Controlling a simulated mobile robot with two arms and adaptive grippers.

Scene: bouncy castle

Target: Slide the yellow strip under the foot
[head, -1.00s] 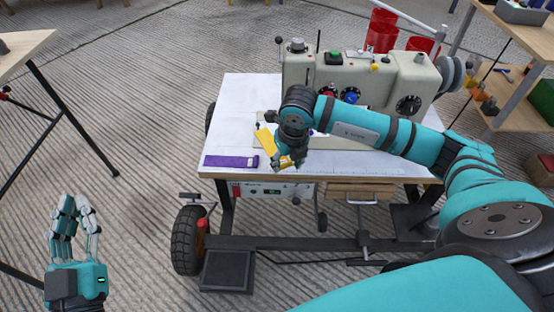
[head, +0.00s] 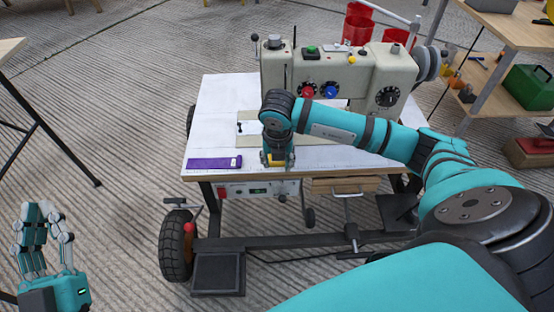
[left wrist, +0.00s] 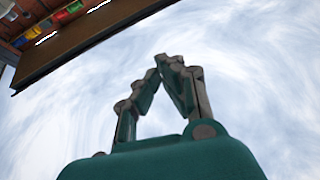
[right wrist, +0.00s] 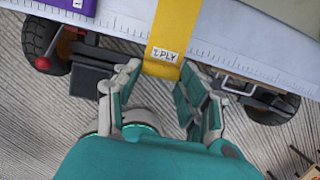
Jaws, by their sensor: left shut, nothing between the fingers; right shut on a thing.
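In the head view only a bit of the yellow strip (head: 279,160) shows by my right gripper (head: 275,165); my arm hides the rest. The sewing machine (head: 325,75) stands behind; its foot is hidden by my arm. My left gripper (head: 42,212) is shut and empty, low at the left, and shows against sky in the left wrist view (left wrist: 165,65).
A purple strip (head: 214,164) lies at the table's (head: 222,110) front left. Red and blue knobs are on the machine's front. A pedal (head: 217,272) and wheel (head: 176,245) are below. A shelf with a green box (head: 528,88) stands at right.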

